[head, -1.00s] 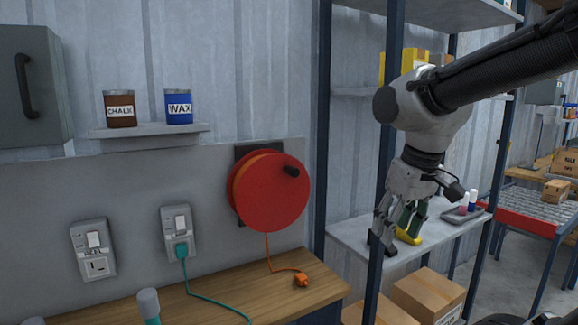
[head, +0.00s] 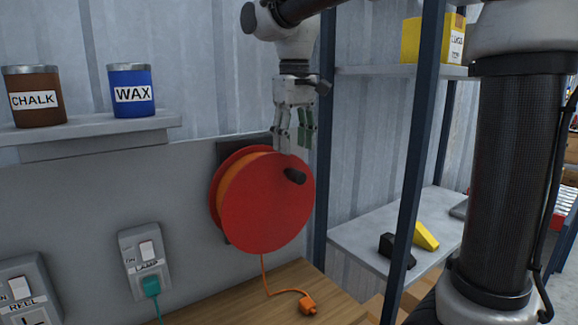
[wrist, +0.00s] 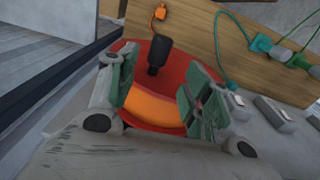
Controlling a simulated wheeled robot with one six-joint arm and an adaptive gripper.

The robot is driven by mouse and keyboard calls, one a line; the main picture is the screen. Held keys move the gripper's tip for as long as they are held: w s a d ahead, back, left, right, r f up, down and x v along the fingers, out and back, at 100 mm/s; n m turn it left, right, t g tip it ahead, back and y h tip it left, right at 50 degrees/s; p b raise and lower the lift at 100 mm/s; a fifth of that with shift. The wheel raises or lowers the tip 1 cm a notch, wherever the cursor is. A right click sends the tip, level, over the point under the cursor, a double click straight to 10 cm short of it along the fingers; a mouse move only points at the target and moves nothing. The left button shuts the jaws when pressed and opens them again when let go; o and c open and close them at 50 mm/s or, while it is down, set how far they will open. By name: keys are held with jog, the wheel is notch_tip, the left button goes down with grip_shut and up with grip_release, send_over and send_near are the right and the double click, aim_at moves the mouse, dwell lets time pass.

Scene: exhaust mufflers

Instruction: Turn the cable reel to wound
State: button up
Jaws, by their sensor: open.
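The red cable reel (head: 262,205) is mounted on the grey wall panel, with orange cable wound between its discs. Its black crank handle (head: 295,176) sits at the upper right of the front disc. An orange plug (head: 307,304) on the cable's end lies on the wooden bench. My gripper (head: 294,148) is open and empty, pointing down just above the handle and the reel's top edge. In the wrist view the reel (wrist: 185,75) and its handle (wrist: 158,54) show beyond my open fingers (wrist: 160,98). I cannot tell whether the fingers touch the reel.
A shelf with chalk (head: 38,97) and wax (head: 131,91) tins is at left. Wall outlets, one with a teal plug (head: 151,286), are below. A dark rack post (head: 422,150) stands right of the reel. The bench (head: 235,290) has clear room under the reel.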

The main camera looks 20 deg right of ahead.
aim_at(297, 171)
jog(key=shift+r, duration=0.15)
jog(key=shift+s+d, duration=0.15)
jog(key=shift+s, duration=0.15)
notch_tip(297, 171, down, 8)
jog(key=shift+d+r, duration=0.1)
jog(key=shift+d, duration=0.05)
grip_shut()
